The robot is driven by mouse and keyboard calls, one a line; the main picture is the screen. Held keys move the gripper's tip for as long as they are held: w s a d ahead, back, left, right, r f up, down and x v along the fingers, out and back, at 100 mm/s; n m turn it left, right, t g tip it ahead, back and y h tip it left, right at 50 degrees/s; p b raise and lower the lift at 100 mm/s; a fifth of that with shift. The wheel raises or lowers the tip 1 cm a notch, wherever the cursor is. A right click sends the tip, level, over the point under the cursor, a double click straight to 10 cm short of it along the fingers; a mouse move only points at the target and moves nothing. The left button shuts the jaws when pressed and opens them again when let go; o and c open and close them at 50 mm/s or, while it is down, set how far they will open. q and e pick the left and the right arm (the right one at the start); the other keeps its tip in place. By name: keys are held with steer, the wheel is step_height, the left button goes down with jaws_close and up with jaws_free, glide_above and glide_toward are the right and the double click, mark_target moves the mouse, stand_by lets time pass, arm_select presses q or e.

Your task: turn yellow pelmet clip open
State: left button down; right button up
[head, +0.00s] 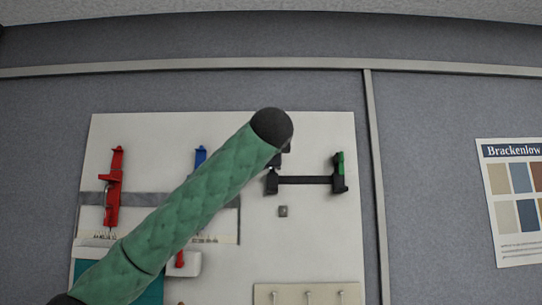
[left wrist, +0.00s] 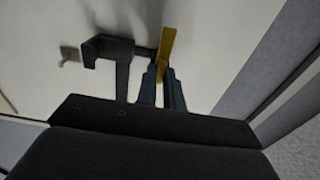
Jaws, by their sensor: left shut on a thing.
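The yellow pelmet clip (left wrist: 168,43) shows in the left wrist view as a flat yellow bar beside a black bracket (left wrist: 108,47) on the white board. My left gripper (left wrist: 161,72) has its dark blue fingers closed around the lower part of the yellow bar. In the head view my green-sleeved left arm (head: 190,200) reaches up across the board. Its dark wrist end (head: 272,128) hides the gripper and the yellow clip there. My right gripper is in neither view.
A black rail (head: 303,180) with end brackets and a green clip (head: 340,163) is right of my wrist. A red clip (head: 115,185) and a blue clip (head: 200,157) are on the left. A small grey block (head: 283,211) sits below the rail. Grey panels surround the board.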

arm_select(q)
steer(key=shift+d+f, duration=0.1)
steer(key=shift+f, duration=0.05)
steer(key=c, duration=1.5)
jaws_free()
steer(key=shift+s, duration=0.15)
